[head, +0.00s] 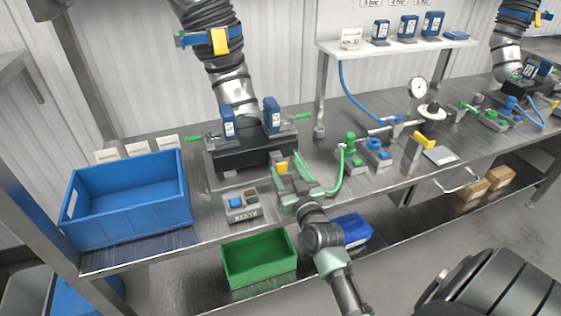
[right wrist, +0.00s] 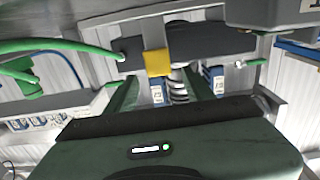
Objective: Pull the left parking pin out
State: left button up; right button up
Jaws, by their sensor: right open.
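The left parking pin (head: 195,138) has a green handle and sticks out from the left side of the dark block (head: 225,161) under the hanging hose. A similar green pin (head: 303,116) sticks out on the right. In the right wrist view a small green-ended pin (right wrist: 256,62) shows at the block's right side. My right gripper (head: 287,163) is open in front of the block, right of the left pin and apart from it. A yellow tab (right wrist: 157,63) on the block shows between its fingers in the right wrist view. My left gripper is out of view.
A blue crate (head: 130,215) stands on the bench left of the block. A small button box (head: 242,211) sits in front of it. A green hose (head: 338,178) curves close to my right gripper. A green bin (head: 258,275) is on the lower shelf.

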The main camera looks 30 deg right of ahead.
aim_at(282, 165)
jog(key=x, duration=0.3)
jog(key=shift+f, duration=0.15)
jog(key=shift+w+d, duration=0.1)
jog(key=shift+w, duration=0.25)
grip_shut()
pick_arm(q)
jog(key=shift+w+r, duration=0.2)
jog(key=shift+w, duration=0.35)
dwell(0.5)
